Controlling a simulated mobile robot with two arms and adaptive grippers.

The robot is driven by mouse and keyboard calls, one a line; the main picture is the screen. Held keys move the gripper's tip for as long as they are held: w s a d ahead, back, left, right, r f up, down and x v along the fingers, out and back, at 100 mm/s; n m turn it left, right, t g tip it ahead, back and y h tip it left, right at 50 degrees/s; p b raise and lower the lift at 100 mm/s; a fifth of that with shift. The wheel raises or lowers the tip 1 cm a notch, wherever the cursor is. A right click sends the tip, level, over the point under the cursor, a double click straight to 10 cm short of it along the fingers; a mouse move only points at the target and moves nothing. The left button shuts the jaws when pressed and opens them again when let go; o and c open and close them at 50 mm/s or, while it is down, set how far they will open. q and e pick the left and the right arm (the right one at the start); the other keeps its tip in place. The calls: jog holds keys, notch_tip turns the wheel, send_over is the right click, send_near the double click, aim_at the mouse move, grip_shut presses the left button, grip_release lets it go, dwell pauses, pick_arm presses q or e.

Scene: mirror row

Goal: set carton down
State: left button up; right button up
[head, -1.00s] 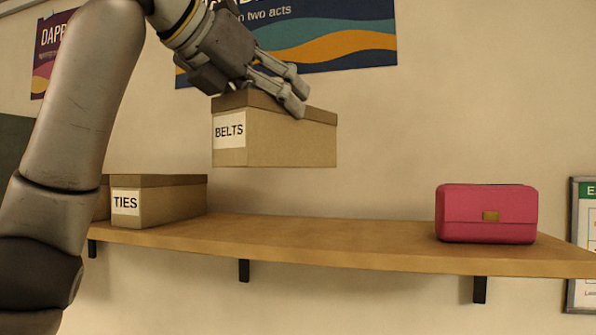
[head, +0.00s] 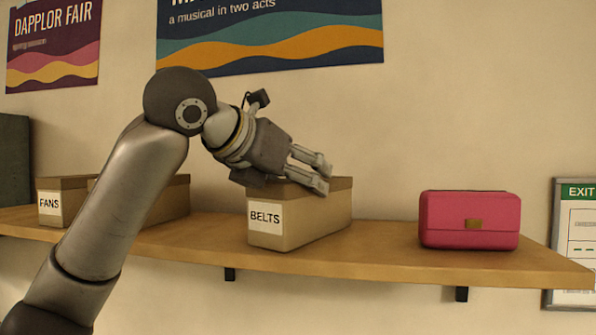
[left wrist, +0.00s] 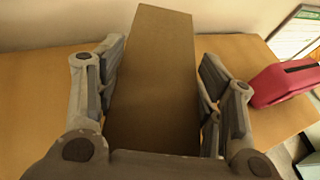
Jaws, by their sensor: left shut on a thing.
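The tan carton labelled BELTS (head: 300,225) is upright on the wooden shelf (head: 380,258), or so close above it that I see no gap. My left gripper (head: 321,180) reaches over its top from the left and is shut on it. In the left wrist view the carton's brown lid (left wrist: 155,80) lies between the two fingers of my left gripper (left wrist: 160,95), one finger along each long side. The carton's far side is hidden. My right gripper does not show.
A pink handbag (head: 470,219) stands on the shelf to the right, with bare shelf between it and the carton. To the left a carton labelled FANS (head: 62,202) and another carton (head: 176,200) stand, partly behind my arm. The wall is behind.

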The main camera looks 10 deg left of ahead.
pick_arm(q)
jog(key=shift+s, duration=0.15)
jog(key=o, duration=1.7)
jog(key=shift+f, duration=0.1)
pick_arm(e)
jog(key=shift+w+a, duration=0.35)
pick_arm(q)
jog(key=shift+s+r, duration=0.2)
jog(key=b+v, duration=0.4)
jog(key=v, duration=0.7)
jog(key=shift+s+a+r+b, duration=0.1)
jog(key=shift+s+a+b, duration=0.1)
jog(key=shift+b, duration=0.15)
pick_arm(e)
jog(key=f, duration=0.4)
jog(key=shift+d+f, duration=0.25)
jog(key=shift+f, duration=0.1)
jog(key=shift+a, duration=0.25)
